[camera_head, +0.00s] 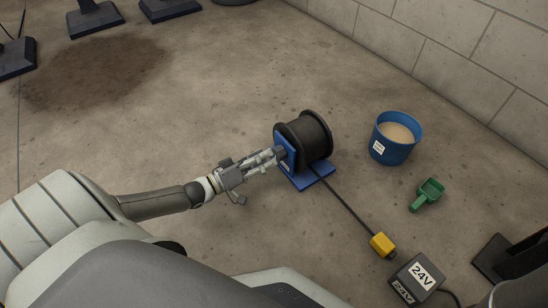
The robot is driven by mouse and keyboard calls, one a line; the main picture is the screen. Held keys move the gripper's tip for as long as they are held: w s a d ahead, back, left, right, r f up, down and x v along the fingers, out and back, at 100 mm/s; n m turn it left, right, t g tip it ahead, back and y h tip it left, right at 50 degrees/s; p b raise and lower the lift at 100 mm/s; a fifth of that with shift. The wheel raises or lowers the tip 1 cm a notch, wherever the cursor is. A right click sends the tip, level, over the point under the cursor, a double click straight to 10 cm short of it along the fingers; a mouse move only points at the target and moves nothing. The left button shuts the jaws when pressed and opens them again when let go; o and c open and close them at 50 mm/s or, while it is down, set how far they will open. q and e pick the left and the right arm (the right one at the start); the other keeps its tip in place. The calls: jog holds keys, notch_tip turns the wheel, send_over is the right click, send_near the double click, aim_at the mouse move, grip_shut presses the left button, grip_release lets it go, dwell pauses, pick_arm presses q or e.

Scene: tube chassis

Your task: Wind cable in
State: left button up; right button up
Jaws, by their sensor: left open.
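A dark cable reel (313,137) stands on a blue stand (318,171) on the concrete floor. A dark cable (343,201) runs from the reel along the floor to a yellow connector (382,244). My left gripper (276,156) is at the left side of the reel, by the blue side plate (286,151). Its fingers are open and reach around or close to a small dark part at the plate; I cannot tell if they touch it. My right gripper is not in view.
A blue bucket (388,151) of pale material stands right of the reel. A green scoop (428,194) lies in front of it. A dark box marked 24V (418,277) is at lower right. Dark stands (95,17) are at the back. A block wall (450,45) bounds the right.

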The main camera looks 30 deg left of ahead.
aim_at(275, 153)
pick_arm(q)
jog(key=b+x, duration=0.1)
jog(key=x, duration=0.2)
jog(key=shift+w+f+b, duration=0.1)
jog(key=shift+w+b, duration=0.05)
jog(key=shift+b, duration=0.15)
jog(key=shift+w+d, duration=0.2)
jog(key=shift+w, duration=0.15)
jog(key=c, duration=1)
